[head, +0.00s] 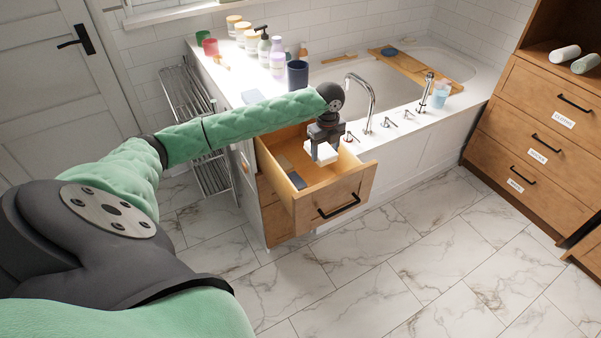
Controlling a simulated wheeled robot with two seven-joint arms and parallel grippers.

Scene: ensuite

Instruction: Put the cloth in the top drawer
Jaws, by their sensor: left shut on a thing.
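The top drawer (333,197) of the cabinet beside the bathtub is pulled open, with a dark bar handle on its wooden front. My left arm reaches across from the left, and my left gripper (322,146) points down over the open drawer. It is shut on a white cloth (323,154), which is held at about the level of the drawer's upper edge or inside it; I cannot tell whether it touches the drawer floor. A dark grey item lies inside the drawer at the left. My right gripper is not in view.
Bottles, jars and a dark blue cup (297,75) stand on the white counter. The bathtub (420,62) with taps lies behind the drawer. A towel rack (190,100) stands at the left. A wooden dresser (535,130) with labelled drawers is at the right. The marble floor in front is clear.

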